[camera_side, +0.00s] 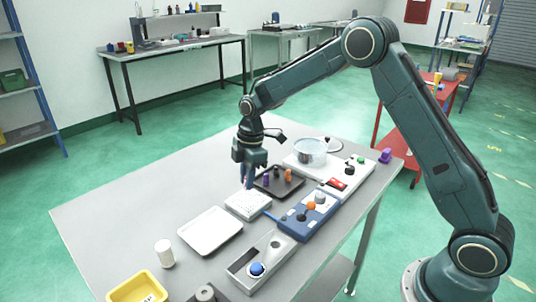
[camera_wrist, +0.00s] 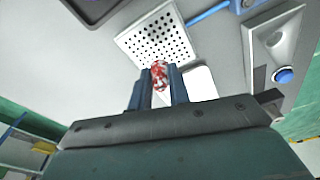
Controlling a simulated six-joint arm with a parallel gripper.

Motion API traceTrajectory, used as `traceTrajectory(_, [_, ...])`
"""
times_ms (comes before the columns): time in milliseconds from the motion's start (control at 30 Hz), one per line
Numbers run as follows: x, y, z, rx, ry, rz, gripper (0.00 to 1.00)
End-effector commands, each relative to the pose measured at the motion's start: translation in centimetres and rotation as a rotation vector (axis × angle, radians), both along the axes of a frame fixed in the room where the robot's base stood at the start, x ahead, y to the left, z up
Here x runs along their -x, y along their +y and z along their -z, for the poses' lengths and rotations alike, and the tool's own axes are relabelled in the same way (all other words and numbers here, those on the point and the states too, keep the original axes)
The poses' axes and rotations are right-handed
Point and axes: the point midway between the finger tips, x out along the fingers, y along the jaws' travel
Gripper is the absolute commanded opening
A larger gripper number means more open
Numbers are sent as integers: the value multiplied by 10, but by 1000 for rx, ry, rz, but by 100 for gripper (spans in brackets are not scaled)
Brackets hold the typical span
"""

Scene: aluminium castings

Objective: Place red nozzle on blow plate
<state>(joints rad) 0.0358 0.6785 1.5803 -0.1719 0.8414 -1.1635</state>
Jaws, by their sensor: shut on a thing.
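A red nozzle with pale speckles (camera_wrist: 160,75) is between the two fingers of my gripper (camera_wrist: 160,86) in the wrist view. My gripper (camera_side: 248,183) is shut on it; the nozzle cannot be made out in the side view. The blow plate (camera_side: 238,206) is a white block with a grid of holes, lying on the table. It also shows in the wrist view (camera_wrist: 135,38), just beyond the fingertips. In the side view the fingers are over its back part. I cannot tell whether the nozzle touches it.
A white tray (camera_side: 210,232) lies in front. A blue fixture (camera_side: 292,228) and a grey box with a blue button (camera_side: 257,268) stand to the right. A white cup (camera_side: 164,253) and yellow bin (camera_side: 122,293) are nearer.

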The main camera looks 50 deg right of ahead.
Motion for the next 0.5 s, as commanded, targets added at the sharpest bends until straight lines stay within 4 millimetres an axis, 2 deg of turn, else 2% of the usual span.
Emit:
traceTrajectory(167, [1,0,8,0,4,0,0])
traceTrajectory(500, [0,0,41,0,1,0,0])
